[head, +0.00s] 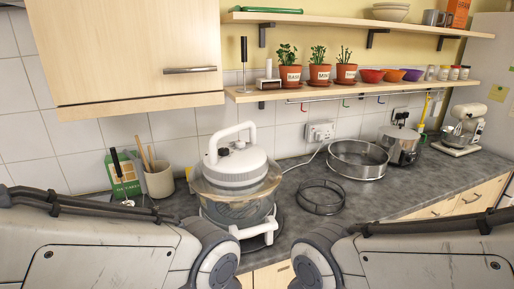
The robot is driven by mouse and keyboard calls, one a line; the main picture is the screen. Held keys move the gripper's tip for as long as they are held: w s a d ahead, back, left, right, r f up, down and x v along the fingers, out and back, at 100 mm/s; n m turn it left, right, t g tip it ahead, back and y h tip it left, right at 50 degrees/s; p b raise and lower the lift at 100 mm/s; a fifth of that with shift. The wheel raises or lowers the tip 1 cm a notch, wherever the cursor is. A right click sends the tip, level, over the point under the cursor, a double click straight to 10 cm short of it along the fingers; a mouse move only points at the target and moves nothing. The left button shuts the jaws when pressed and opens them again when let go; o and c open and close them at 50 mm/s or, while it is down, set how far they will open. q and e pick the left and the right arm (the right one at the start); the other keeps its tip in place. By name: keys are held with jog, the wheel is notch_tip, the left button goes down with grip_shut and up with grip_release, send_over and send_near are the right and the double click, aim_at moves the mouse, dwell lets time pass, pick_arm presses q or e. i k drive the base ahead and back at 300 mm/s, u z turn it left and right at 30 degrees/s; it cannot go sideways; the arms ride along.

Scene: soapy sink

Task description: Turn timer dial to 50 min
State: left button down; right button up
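A white countertop cooker with a clear bowl (240,211) stands on the counter in the head view. Its white lid (236,172) has a large arched handle (212,141). Small dark controls (239,145) sit on top of the lid beside the handle. They are too small to tell which is the timer dial or to read its setting. My left and right arms come in low from the two sides. Both grippers are out of view, so their state and what they hold do not show.
A wire rack (320,198) and a round metal ring (358,160) lie to the right of the cooker. A utensil pot (159,181) and a green carton (122,172) stand to its left. A wooden cabinet (125,50) and shelf (420,90) overhang the counter (400,195).

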aim_at(239, 143)
jog(key=z, duration=0.9)
jog(key=k, duration=1.15)
jog(key=z, duration=0.95)
jog(key=i, duration=0.85)
jog(key=u, duration=0.45)
jog(key=i, duration=0.9)
jog(key=u, duration=1.4)
jog(key=i, duration=0.7)
jog(key=u, duration=0.75)
